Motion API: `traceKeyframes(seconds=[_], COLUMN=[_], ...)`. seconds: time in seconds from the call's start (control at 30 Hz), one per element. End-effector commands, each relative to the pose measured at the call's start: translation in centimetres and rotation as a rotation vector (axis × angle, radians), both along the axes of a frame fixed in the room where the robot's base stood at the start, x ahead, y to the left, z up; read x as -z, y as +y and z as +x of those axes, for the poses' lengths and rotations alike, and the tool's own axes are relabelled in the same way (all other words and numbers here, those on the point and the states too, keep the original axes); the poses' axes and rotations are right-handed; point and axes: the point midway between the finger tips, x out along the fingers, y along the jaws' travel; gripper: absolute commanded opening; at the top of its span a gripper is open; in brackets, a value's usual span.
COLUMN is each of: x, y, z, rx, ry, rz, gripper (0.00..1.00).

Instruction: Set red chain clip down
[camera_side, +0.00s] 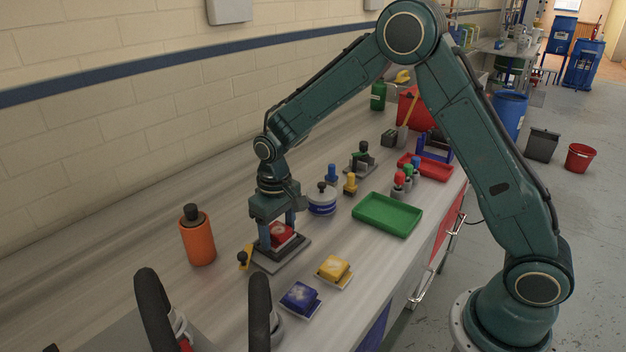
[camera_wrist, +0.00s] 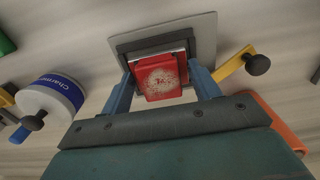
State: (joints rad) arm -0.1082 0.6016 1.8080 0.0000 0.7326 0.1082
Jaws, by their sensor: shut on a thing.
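The red chain clip (camera_side: 282,231) is a red block with a pale worn patch on top and a silvery base. It also shows in the wrist view (camera_wrist: 158,76), level between the two blue fingers. My gripper (camera_side: 277,234) points down and is shut on it; in the wrist view the fingers (camera_wrist: 160,82) flank its sides. Directly below is a grey plate with a dark raised middle (camera_side: 272,262). The clip is over or on that middle; I cannot tell whether it touches. A yellow lever with a black knob (camera_wrist: 240,65) stands beside the plate.
A yellow clip (camera_side: 333,268) and a blue clip (camera_side: 299,296) sit on pale plates in front. An orange bottle (camera_side: 197,238) stands left, a white-and-blue round container (camera_side: 322,200) behind right. A green tray (camera_side: 387,214) lies further right. Two black curved handles (camera_side: 155,305) rise at front left.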

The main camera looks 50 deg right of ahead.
Motion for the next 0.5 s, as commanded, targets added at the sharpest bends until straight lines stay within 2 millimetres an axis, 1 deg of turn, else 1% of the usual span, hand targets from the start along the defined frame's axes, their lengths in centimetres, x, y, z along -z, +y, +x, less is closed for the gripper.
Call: traceKeyframes(seconds=[0.07, 0.1, 0.17, 0.2, 0.5], x=[-0.03, 0.01, 0.0, 0.0, -0.05], y=[0.0, 0.0, 0.0, 0.0, 0.0], z=[0.03, 0.0, 0.01, 0.01, 0.02], rx=[0.0, 0.0, 0.0, 0.0, 0.0], ry=[-0.001, 0.0, 0.0, -0.001, -0.001], rz=[0.0, 0.0, 0.0, 0.0, 0.0], gripper=[0.32, 0.63, 0.75, 0.83, 0.83])
